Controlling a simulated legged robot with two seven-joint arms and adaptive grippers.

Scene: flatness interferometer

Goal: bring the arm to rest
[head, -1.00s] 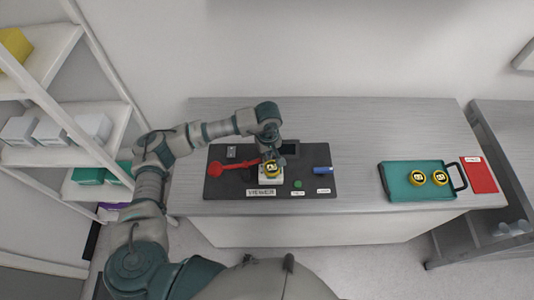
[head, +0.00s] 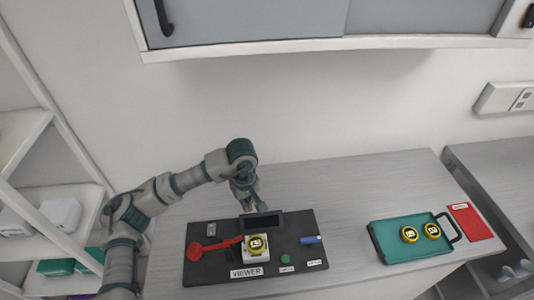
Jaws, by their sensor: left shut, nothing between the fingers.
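My left arm comes in from the left and bends down over the bench. Its gripper (head: 248,205) is shut and empty, just behind the small black screen (head: 262,222) of the viewer board, apart from the yellow-ringed round piece. That piece (head: 256,242) sits on a white block (head: 258,256) on the dark viewer board (head: 222,268). A red lever (head: 205,252) lies to the left of the block. My right gripper is not in the picture.
A teal tray (head: 392,252) at the right holds two yellow-ringed pieces (head: 410,234). A red card (head: 470,222) lies beside it. The bench (head: 340,190) is clear between board and tray. A wall cabinet (head: 330,45) hangs above; shelves (head: 60,190) stand left.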

